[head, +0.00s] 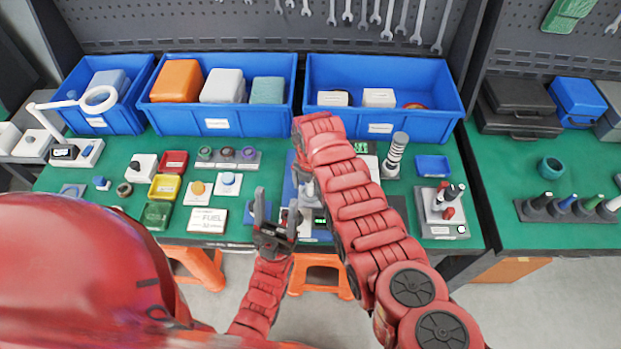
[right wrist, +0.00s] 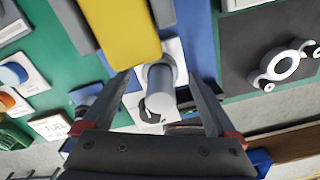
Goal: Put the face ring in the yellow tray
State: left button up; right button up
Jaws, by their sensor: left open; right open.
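The yellow tray (head: 165,187) lies on the green bench in the head view, between the red tray (head: 174,162) and the green tray (head: 156,215). A small dark ring (head: 124,189) lies left of it; I cannot tell if this is the face ring. Several ring-like parts sit on a grey rack (head: 228,163). My left gripper (head: 276,212) is open and empty near the bench's front edge. My right gripper (right wrist: 157,80) is open, its fingers either side of a grey cylinder (right wrist: 160,85) on a white base; in the head view my right arm hides it.
Blue bins (head: 217,120) line the back. A white card marked FUEL (head: 208,220) lies left of my left gripper. A spring post (head: 396,155) and a metal device (head: 443,210) stand at right. A yellow block (right wrist: 117,30) and a grey eared ring (right wrist: 284,66) show in the right wrist view.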

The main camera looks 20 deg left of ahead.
jog(key=shift+s+f, duration=0.1)
jog(key=shift+f, duration=0.55)
grip_shut()
jog(key=shift+r, duration=0.1)
dwell(0.4)
